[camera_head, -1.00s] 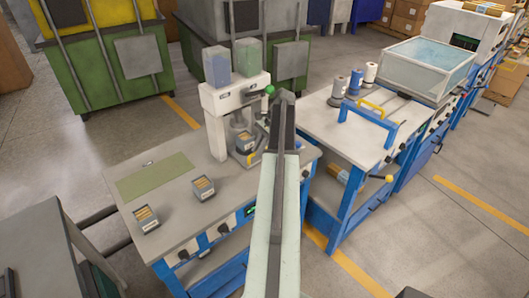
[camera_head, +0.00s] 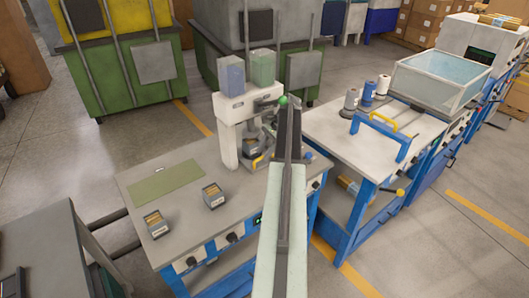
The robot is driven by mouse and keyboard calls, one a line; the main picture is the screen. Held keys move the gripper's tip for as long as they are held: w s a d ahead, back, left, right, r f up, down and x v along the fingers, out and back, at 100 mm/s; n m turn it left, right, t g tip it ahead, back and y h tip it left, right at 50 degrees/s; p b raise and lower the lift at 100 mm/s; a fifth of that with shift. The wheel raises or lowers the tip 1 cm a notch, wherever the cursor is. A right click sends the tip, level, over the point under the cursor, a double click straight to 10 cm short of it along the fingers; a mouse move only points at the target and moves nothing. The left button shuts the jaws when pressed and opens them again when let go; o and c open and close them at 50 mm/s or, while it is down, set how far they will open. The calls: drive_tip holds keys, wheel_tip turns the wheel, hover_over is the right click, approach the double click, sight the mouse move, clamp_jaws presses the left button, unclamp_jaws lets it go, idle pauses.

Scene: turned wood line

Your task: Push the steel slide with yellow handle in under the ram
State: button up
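The white press (camera_head: 229,132) stands at the back right of the near bench. Its ram (camera_head: 262,122) is beneath the press head, partly behind my arm. The slide's yellow handle (camera_head: 257,161) shows at the press foot, just left of my arm. The steel slide (camera_head: 247,163) is small and partly hidden there, and I cannot tell how far in it sits. My arm reaches up from the bottom of the picture, its far end just right of the press. My gripper does not show.
Two small boxes of wooden pieces (camera_head: 213,196) (camera_head: 155,223) and a green mat (camera_head: 165,181) lie on the bench (camera_head: 195,184). A green-knobbed lever (camera_head: 282,100) sticks out of the press beside my arm. A second bench (camera_head: 340,140) with a blue frame (camera_head: 381,136) stands to the right.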

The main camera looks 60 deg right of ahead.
drive_tip(key=s+d, duration=0.8)
drive_tip(key=shift+s+d+r, duration=0.2)
drive_tip(key=shift+s+d, duration=0.05)
drive_tip(key=shift+d, duration=0.1)
